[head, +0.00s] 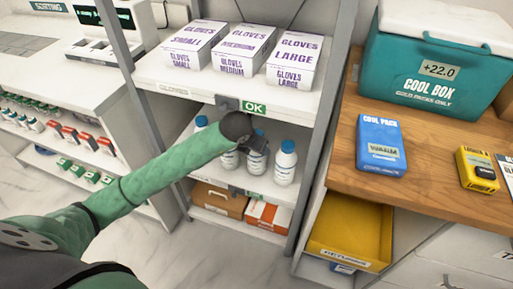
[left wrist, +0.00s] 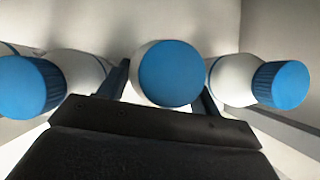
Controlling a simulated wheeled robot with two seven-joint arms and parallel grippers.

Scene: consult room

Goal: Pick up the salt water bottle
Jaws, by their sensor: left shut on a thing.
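Several white bottles with blue caps stand on the middle shelf in the head view, among them a right one (head: 285,163) and a left one (head: 201,122). My left arm reaches in over them and partly hides those in the middle. In the left wrist view my left gripper (left wrist: 167,88) is shut on the middle bottle (left wrist: 171,73), one finger on each side. Another bottle stands to its left (left wrist: 30,86) and one to its right (left wrist: 280,84). The labels are too small or hidden to read, so I cannot tell which is salt water. My right gripper is not in view.
Glove boxes (head: 243,48) stand on the shelf above, with a green OK tag (head: 254,107) on its edge. Boxes (head: 268,215) lie on the shelf below. A grey shelf post (head: 322,120) is close on the right. A wooden counter (head: 432,150) holds a cool box (head: 437,70) and a blue cool pack (head: 380,145).

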